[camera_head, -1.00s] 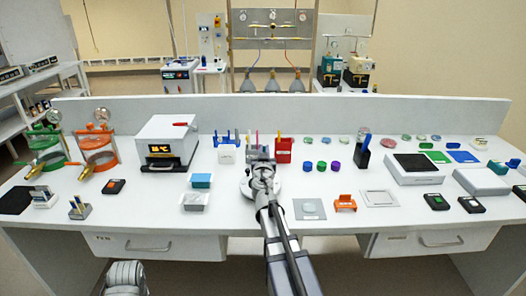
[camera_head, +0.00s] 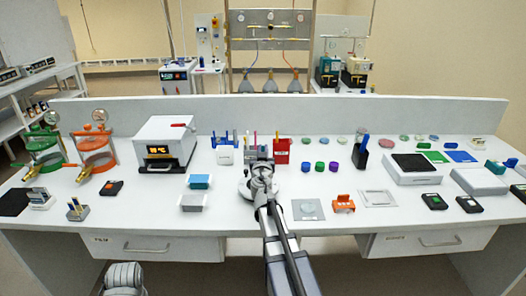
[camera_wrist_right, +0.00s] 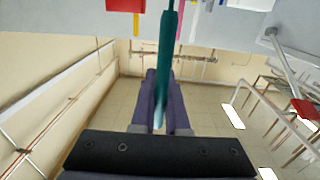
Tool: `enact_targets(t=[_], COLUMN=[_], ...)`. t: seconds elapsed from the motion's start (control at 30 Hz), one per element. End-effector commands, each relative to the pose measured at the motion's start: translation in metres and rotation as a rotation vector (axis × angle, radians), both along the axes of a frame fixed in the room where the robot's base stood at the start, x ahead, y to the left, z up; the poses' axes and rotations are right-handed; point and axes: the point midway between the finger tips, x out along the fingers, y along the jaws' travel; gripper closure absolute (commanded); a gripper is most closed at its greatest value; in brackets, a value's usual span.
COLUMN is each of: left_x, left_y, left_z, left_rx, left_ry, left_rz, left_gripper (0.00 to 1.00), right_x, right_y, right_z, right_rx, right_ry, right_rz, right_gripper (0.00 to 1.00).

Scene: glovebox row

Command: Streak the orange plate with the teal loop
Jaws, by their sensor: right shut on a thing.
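My right gripper (camera_head: 260,158) is near the middle of the bench, in front of the red rack. In the right wrist view my right gripper (camera_wrist_right: 160,112) is shut on the teal loop (camera_wrist_right: 165,50), a slim teal stick that runs away from the fingers toward the top of the picture. The loop's tip is not clear, and I cannot pick the loop out in the head view. Several small round plates lie along the back of the bench, one of them reddish (camera_head: 387,141); I cannot tell which plate is the orange one.
A red rack (camera_head: 282,152) and a blue rack (camera_head: 226,141) stand behind my right gripper. Green, blue and purple round items sit right of it. A grey square with a disc (camera_head: 308,210) and an orange holder (camera_head: 343,203) lie nearer the front. A white oven (camera_head: 165,141) stands left.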

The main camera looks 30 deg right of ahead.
Motion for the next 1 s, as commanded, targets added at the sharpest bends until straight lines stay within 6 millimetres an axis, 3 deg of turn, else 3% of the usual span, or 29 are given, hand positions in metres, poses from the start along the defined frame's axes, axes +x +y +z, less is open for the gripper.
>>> enact_targets(t=[1.0], left_x=[0.0], left_y=[0.0], left_z=[0.0002], left_rx=[0.0], left_ry=[0.0], left_rz=[0.0], left_gripper=[0.03], right_x=[0.0046], right_y=[0.0073], right_z=[0.0002], right_rx=[0.0], right_ry=[0.0], right_rz=[0.0], right_gripper=[1.0])
